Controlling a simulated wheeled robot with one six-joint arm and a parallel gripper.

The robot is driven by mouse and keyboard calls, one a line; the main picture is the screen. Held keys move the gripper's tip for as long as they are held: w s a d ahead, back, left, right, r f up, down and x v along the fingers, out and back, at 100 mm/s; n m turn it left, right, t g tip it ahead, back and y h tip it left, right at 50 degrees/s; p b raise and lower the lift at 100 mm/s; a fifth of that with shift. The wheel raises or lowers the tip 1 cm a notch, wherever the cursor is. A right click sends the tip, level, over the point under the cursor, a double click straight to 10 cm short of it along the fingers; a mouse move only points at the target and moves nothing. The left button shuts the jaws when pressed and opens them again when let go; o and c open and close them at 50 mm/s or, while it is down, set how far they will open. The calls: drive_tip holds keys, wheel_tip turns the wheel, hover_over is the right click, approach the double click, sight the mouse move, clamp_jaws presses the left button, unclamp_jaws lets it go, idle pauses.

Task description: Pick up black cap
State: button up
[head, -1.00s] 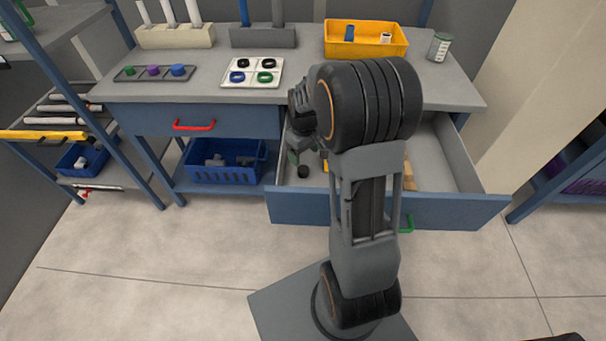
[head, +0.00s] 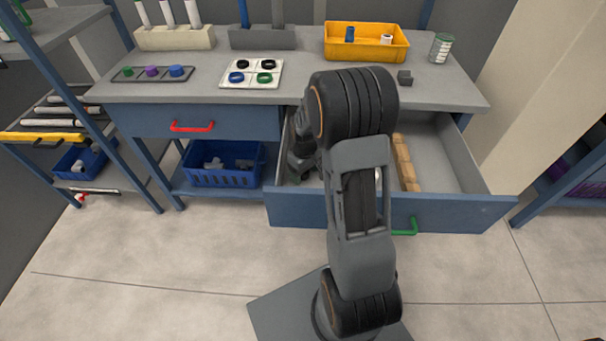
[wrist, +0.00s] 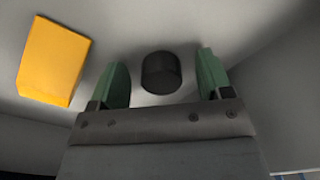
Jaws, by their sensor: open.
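The black cap (wrist: 161,73) is a short dark cylinder on the light floor of the open drawer (head: 446,211). In the wrist view it sits between the two green fingertips of my gripper (wrist: 162,75), with a gap on each side. The gripper is open and holds nothing. In the head view my arm covers the cap, and the gripper (head: 296,172) shows only partly, low inside the left part of the drawer.
A yellow block (wrist: 54,61) lies left of my gripper in the drawer. A wooden piece (head: 405,162) lies further right inside it. The drawer walls are close around the gripper. A yellow bin (head: 366,53) and a cap tray (head: 124,78) stand on the bench top.

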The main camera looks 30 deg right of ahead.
drive_tip(key=shift+c, duration=0.3)
drive_tip(key=c, duration=0.9)
drive_tip(key=shift+r, duration=0.15)
